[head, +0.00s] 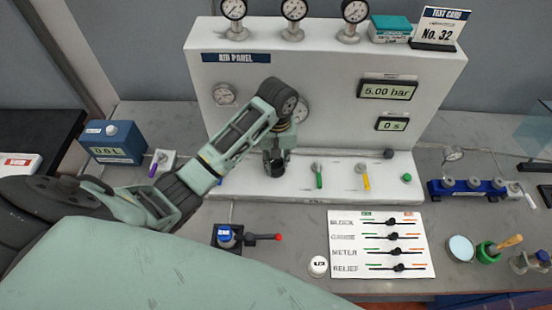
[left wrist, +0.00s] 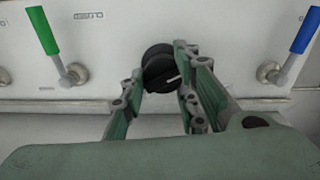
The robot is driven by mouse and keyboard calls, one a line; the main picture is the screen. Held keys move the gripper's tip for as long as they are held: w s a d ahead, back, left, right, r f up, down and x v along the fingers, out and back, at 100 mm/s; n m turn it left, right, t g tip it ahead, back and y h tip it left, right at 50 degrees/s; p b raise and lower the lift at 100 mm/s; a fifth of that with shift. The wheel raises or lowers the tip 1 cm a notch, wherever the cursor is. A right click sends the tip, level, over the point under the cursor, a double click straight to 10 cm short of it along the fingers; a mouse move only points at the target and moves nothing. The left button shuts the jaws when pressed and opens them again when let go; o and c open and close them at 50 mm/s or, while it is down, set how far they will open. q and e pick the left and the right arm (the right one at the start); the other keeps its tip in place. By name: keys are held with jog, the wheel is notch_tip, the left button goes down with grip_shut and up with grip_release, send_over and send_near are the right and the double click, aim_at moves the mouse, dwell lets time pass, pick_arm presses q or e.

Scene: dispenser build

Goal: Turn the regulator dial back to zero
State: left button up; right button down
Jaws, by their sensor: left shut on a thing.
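The regulator dial (left wrist: 157,62) is a black round knob with a white pointer mark, on the white panel in the left wrist view. The mark slants toward the right. My left gripper (left wrist: 158,77) has its fingers on either side of the knob and is shut on it. In the head view the left gripper (head: 276,160) reaches the lower front of the air panel (head: 330,70), hiding most of the dial. The panel's upper display (head: 387,90) reads 5.00 bar. My right gripper is not in view.
A green-handled valve (head: 318,176) and a yellow-handled valve (head: 362,178) stand right of the gripper. In the left wrist view a green handle (left wrist: 43,30) and a blue handle (left wrist: 304,32) flank the dial. A lever chart (head: 380,245) lies on the bench in front.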

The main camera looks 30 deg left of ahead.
pick_arm(q)
jog(key=shift+d+f+n, duration=0.1)
jog(key=shift+d+n, duration=0.05)
jog(key=shift+n, duration=0.6)
jog(key=shift+d+f+n, duration=0.1)
jog(key=shift+d+n, duration=0.05)
jog(key=shift+n, duration=0.6)
jog(key=shift+r, duration=0.1)
jog(key=o, duration=0.8)
jog(key=shift+w, duration=0.1)
jog(key=shift+o, duration=1)
jog(key=shift+w, duration=0.15)
jog(key=shift+a+r, duration=0.1)
jog(key=shift+a, duration=0.05)
notch_tip(320, 180, up, 12)
